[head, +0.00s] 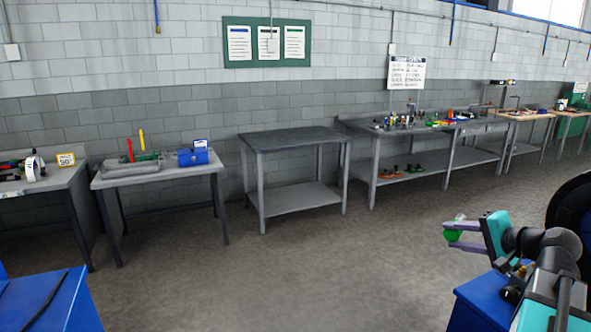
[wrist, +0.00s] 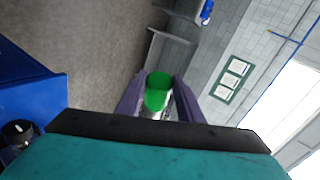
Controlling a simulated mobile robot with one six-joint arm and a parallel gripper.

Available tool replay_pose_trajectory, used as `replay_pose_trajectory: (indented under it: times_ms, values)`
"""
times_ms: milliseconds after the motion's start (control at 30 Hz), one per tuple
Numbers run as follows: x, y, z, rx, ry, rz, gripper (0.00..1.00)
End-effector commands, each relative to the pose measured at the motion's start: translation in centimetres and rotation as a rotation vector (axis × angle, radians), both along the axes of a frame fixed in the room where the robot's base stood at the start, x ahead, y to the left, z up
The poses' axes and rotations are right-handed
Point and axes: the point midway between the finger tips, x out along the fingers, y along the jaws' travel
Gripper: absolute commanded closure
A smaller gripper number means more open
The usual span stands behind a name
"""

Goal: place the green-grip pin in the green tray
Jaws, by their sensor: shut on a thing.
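The green-grip pin (wrist: 157,92) is held between the two purple-grey fingers of my gripper (wrist: 157,105) in the wrist view. Its green end points away from the camera, and a silvery part shows between the fingers. In the head view my gripper (head: 455,235) is at the lower right, raised above the floor and well away from the benches, with the green of the pin (head: 452,235) at its fingertips. I cannot make out a green tray for certain; small coloured items on the long right bench are too small to tell.
An empty dark-topped table (head: 290,138) stands at the middle. The long bench (head: 425,130) to its right holds many small tools. A left bench (head: 160,170) holds a blue box (head: 193,157) and a vise-like tool. The floor (head: 300,270) between is clear.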

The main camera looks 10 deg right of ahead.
Motion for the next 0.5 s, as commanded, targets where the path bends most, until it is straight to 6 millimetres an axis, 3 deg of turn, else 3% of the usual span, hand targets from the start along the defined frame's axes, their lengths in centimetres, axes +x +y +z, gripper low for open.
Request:
replay_pose_trajectory:
  times_ms: [500]
  values:
    - [6.2, 11.3, -2.7, 0.000, -0.002, 0.130, 1.00]
